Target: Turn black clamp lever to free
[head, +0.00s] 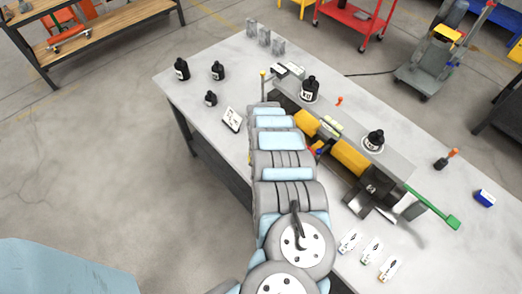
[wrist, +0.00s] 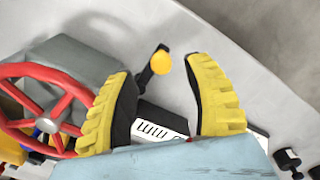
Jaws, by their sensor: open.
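A short black lever (wrist: 145,80) with a round yellow knob (wrist: 161,64) shows in the wrist view, beside a grey block (wrist: 75,58). My gripper (wrist: 159,84) is open, with its yellow ribbed fingers on either side of the lever and knob. I see a gap on each side of the knob; how far beyond the fingertips it lies I cannot tell. In the head view a yellow knob on a thin post (head: 263,74) stands at the far end of the screw-jack rig (head: 350,155). My arm hides the gripper there.
A red handwheel (wrist: 45,108) is close to the left finger. A white-labelled piece (wrist: 160,130) lies below the lever. On the grey table, black bottles (head: 181,68) stand left, and white tagged blocks (head: 349,240) lie in front. A green-ended bar (head: 435,208) juts right.

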